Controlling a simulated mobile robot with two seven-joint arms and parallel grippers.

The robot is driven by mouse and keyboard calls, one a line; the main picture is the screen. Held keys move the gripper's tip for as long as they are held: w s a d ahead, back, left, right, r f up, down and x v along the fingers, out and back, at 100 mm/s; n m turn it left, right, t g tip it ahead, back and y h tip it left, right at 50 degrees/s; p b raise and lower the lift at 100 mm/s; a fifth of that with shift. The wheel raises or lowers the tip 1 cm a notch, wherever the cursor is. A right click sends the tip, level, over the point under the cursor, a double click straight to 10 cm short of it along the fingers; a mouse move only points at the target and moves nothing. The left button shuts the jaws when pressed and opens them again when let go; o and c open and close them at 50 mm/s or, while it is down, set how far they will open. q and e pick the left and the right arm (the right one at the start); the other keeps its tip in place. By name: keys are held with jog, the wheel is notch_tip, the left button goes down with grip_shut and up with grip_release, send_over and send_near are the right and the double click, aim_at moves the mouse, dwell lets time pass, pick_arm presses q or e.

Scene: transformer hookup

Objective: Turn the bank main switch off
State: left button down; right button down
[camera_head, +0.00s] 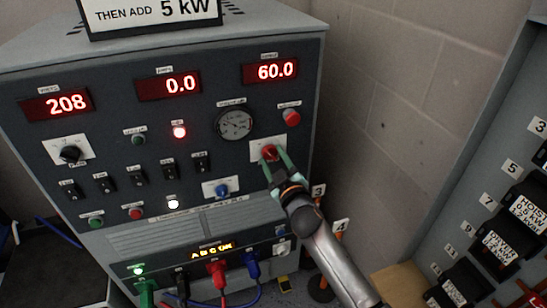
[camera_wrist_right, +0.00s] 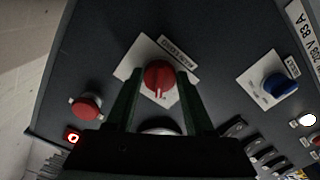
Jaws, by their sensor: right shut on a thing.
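The red rotary switch (camera_head: 269,152) sits on a white square plate on the right of the dark grey panel, below the red push button. It also shows in the right wrist view (camera_wrist_right: 159,75), with a pale mark on its lower edge; the label beside it is hard to read. My right gripper (camera_head: 271,161) reaches up to it from below. Its two green fingers stand on either side of the red knob in the wrist view (camera_wrist_right: 158,82), shut on it. My left gripper is not in view.
A red push button (camera_head: 291,117) and a round gauge (camera_head: 234,123) are close above. A blue knob (camera_head: 222,190) lies to the left. Displays read 208, 0.0 and 60.0. A red lamp (camera_head: 179,131) is lit. Coloured cables (camera_head: 218,272) hang below. A breaker panel (camera_head: 510,210) stands right.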

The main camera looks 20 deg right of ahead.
jog(key=shift+n, duration=1.1)
jog(key=shift+c, duration=1.4)
grip_release()
jog(key=shift+s, duration=0.1)
jog(key=s, duration=1.2)
jog(key=shift+s+d, duration=0.15)
jog(key=shift+d, duration=0.1)
